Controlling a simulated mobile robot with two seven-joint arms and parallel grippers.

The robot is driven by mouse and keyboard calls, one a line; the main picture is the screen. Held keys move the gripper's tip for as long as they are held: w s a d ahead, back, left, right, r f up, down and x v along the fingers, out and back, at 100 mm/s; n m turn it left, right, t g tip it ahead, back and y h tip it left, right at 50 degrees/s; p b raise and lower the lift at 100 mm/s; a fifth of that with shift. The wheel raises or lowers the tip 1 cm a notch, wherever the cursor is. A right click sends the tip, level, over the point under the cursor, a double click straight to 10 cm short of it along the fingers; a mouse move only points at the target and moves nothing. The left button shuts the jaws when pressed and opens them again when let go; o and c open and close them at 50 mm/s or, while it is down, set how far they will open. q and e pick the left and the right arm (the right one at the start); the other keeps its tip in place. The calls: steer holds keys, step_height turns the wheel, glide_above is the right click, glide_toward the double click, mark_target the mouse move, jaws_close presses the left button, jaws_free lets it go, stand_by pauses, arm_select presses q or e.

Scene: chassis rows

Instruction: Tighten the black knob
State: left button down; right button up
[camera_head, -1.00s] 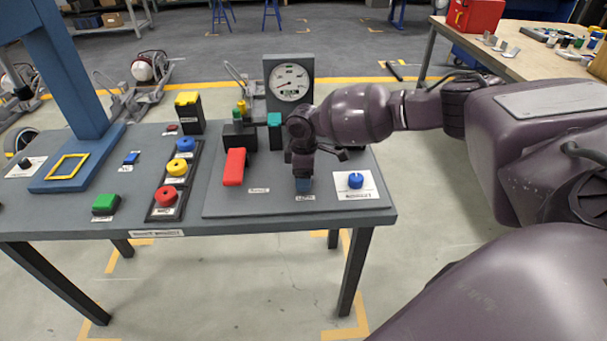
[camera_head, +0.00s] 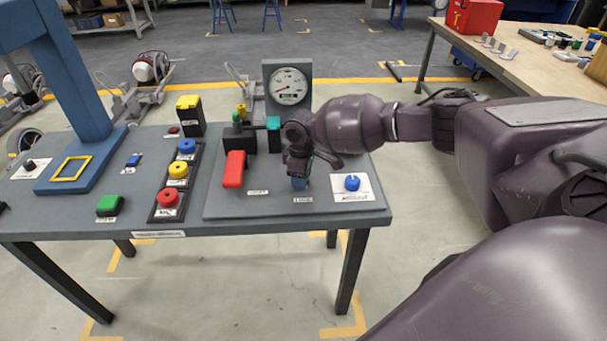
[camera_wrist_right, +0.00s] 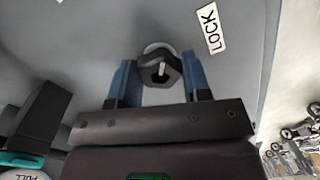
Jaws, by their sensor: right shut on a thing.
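The black knob (camera_wrist_right: 159,66) shows in the right wrist view. It is a lobed knob with a pale pin at its centre, on the grey panel beside the "LOCK" label (camera_wrist_right: 210,28). My right gripper (camera_wrist_right: 160,80) has its blue fingers on either side of the knob and is shut on it. In the head view my right gripper (camera_head: 299,183) points down at the panel's front part and hides the knob. My left gripper is not in view.
A blue knob (camera_head: 352,183) on a white plate is close to the right of my gripper. A red handle (camera_head: 234,168) stands to the left, with a teal-topped block (camera_head: 273,133) and a gauge (camera_head: 289,87) behind. Another small black knob (camera_head: 30,165) is far left.

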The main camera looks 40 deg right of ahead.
steer(key=shift+r+m+p, duration=0.3)
steer(key=shift+m+p, duration=0.45)
steer(key=shift+m, duration=0.25)
steer(key=m+p, duration=0.5)
steer(key=shift+f+m, duration=0.15)
steer(key=shift+m, duration=0.25)
steer(key=shift+m+p, duration=0.8)
steer(key=shift+p, duration=0.05)
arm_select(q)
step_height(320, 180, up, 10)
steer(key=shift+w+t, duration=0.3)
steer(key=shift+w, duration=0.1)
arm_select(e)
steer(key=shift+f, duration=0.1)
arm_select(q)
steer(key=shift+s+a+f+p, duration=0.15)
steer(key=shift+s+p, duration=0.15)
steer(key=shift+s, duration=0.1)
arm_select(e)
steer(key=shift+m, duration=0.4)
steer(key=o, duration=0.9)
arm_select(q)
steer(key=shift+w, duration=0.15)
